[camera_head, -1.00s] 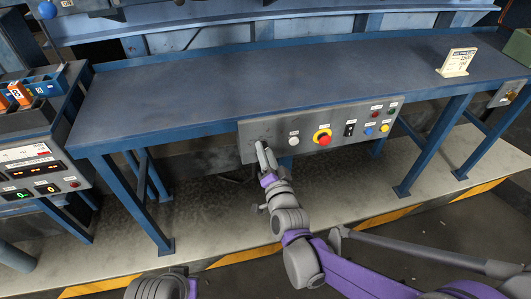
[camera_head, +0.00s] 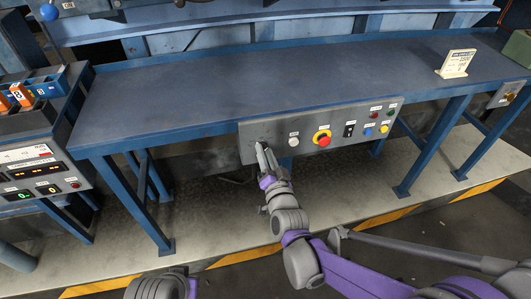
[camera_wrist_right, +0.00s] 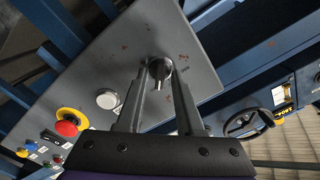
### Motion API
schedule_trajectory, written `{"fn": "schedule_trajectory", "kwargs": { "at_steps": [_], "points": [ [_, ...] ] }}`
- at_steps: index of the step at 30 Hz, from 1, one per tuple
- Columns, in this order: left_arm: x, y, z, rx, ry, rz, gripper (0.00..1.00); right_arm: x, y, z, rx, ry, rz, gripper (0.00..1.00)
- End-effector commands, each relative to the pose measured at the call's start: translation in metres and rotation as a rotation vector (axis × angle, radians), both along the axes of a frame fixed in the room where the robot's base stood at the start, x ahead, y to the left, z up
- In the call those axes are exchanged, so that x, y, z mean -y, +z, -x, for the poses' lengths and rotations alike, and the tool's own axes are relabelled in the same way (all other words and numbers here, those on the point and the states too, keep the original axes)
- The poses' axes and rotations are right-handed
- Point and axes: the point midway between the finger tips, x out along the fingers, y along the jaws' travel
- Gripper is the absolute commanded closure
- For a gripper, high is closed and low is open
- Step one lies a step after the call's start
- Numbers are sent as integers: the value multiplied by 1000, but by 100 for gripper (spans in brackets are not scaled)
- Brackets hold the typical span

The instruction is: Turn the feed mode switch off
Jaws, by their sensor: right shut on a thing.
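The feed mode switch (camera_wrist_right: 158,67) is a dark round knob with a small metal lever on the grey control panel, in the right wrist view. Its label cannot be read. My right gripper (camera_wrist_right: 160,78) has one finger on each side of the knob's lever and is shut on it. In the head view my right gripper (camera_head: 262,150) reaches the left end of the panel (camera_head: 375,111), and its fingers hide the switch. My left gripper is out of view; only part of my left arm shows at the bottom edge.
Right of the switch on the panel are a white button (camera_head: 293,142), a red and yellow emergency stop (camera_head: 323,138), a black rocker switch (camera_head: 349,130) and several coloured buttons. The blue bench top (camera_head: 240,90) above is mostly clear, with a small sign (camera_head: 456,63) at right.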

Motion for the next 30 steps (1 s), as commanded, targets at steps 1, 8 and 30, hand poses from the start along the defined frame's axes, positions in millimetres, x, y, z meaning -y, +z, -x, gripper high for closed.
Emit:
{"fn": "schedule_trajectory", "kwargs": {
  "at_steps": [1,8,30],
  "points": [
    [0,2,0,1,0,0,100,0,1,0,7,1,33,100],
    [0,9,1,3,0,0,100,0,1,0,57,1,232,100],
    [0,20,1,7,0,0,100,-1,0,1,167,1,676,100]
  ]
}}
